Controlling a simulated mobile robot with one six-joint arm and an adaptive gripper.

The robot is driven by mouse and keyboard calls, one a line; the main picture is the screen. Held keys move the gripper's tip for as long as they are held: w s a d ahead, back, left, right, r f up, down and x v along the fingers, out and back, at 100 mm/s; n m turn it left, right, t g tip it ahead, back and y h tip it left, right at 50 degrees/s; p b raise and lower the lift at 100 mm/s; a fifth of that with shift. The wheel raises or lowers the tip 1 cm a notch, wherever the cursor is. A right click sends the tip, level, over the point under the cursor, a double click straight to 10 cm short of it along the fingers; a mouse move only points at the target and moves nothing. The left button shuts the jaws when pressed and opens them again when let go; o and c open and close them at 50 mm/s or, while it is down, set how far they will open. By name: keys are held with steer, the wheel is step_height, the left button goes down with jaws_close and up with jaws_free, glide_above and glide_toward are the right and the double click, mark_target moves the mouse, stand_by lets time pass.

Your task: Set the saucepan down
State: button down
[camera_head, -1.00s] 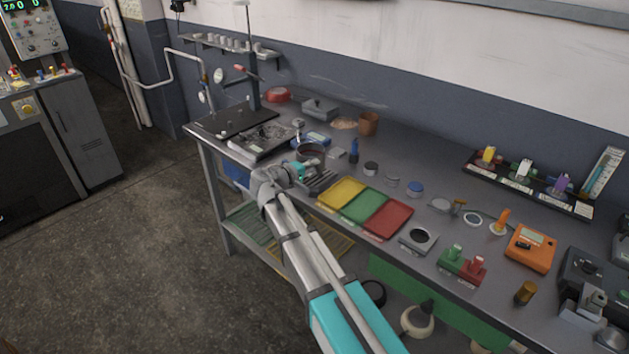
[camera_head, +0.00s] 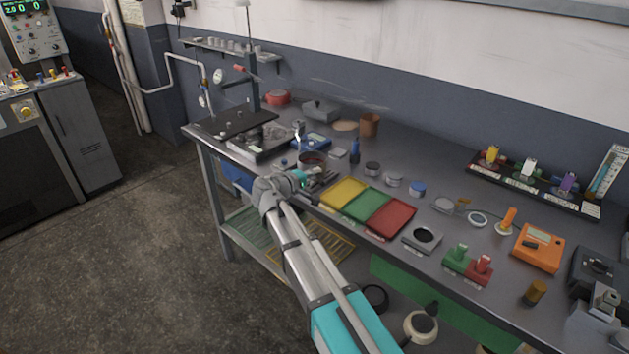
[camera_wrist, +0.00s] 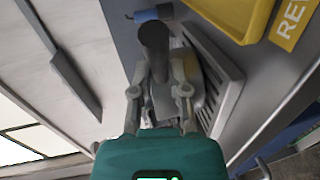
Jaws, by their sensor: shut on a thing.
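The saucepan (camera_head: 313,160) is a small dark pot with a reddish-brown inside. In the head view it is upright near the front edge of the bench, left of the yellow tray. My gripper (camera_head: 303,177) is at its near side and shut on its handle. In the wrist view my gripper (camera_wrist: 160,88) has a finger on each side of the dark handle (camera_wrist: 155,38). The pan body is mostly hidden there. A grey slatted rack (camera_wrist: 222,78) is right beside and below it. I cannot tell whether the pan's bottom touches anything.
Yellow (camera_head: 344,192), green (camera_head: 365,204) and red (camera_head: 391,218) trays lie to the right. A black-topped stand (camera_head: 237,129) is at the left.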

steer(key=shift+f, duration=0.15)
steer(key=c, duration=0.6)
jaws_free()
steer(key=shift+s+r, duration=0.1)
steer(key=shift+r, duration=0.1)
steer(key=p+v, duration=0.2)
steer(key=v, duration=0.9)
steer(key=shift+s+a+r, duration=0.1)
steer(key=shift+s+a, duration=0.15)
steer(key=shift+a, duration=0.05)
